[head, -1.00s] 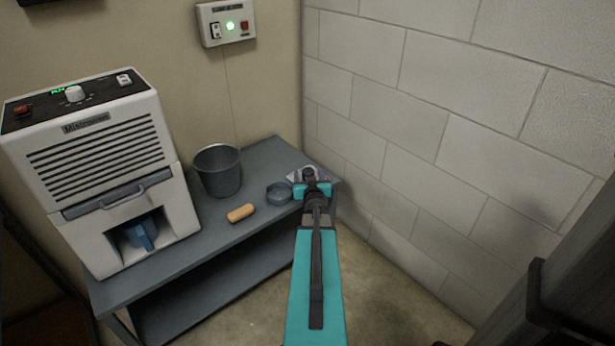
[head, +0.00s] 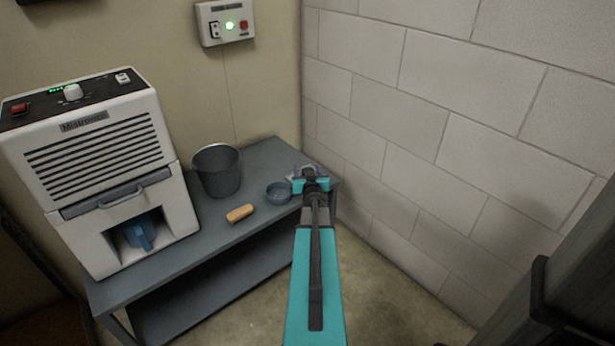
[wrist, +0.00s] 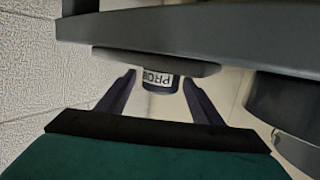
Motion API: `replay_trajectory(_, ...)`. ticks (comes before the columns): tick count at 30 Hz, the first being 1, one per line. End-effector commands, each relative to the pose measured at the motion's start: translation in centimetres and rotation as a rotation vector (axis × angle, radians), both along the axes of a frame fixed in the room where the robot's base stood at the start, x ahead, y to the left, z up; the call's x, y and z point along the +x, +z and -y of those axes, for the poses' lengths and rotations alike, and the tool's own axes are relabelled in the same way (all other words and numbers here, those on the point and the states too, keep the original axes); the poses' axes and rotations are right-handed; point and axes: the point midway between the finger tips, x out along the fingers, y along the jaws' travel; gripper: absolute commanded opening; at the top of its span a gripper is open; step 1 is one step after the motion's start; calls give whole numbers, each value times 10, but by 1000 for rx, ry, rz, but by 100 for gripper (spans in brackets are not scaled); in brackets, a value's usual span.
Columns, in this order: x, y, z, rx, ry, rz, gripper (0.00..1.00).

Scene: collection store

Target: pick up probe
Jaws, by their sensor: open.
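The probe (wrist: 160,78) is a short dark cylinder with a white label, partly legible as "PRO". It shows in the wrist view against a round grey disc (wrist: 150,62), with the grey table on the same side. My gripper (wrist: 160,92) is open, with one dark finger on each side of the probe. Gaps show between fingers and probe, so it is not clamped. In the head view my gripper (head: 309,178) is at the right end of the table, and my arm and gripper hide the probe.
The grey table (head: 205,240) stands against the walls. Left of my gripper are a small grey bowl (head: 279,194), a tan block (head: 240,213), a dark bucket (head: 219,172) and a white dehumidifier (head: 100,165). The block wall (head: 400,120) is close on the right.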

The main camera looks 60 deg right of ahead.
Motion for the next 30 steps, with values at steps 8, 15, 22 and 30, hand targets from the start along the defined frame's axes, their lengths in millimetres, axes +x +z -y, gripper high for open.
replay_trajectory(8, 16, -6, 20, -1, 2, 0, 60)
replay_trajectory(15, 20, -6, 24, -1, 2, 0, 60)
replay_trajectory(22, 19, -6, 24, -1, 1, 0, 60)
replay_trajectory(30, 19, -6, 24, 0, 1, -1, 60)
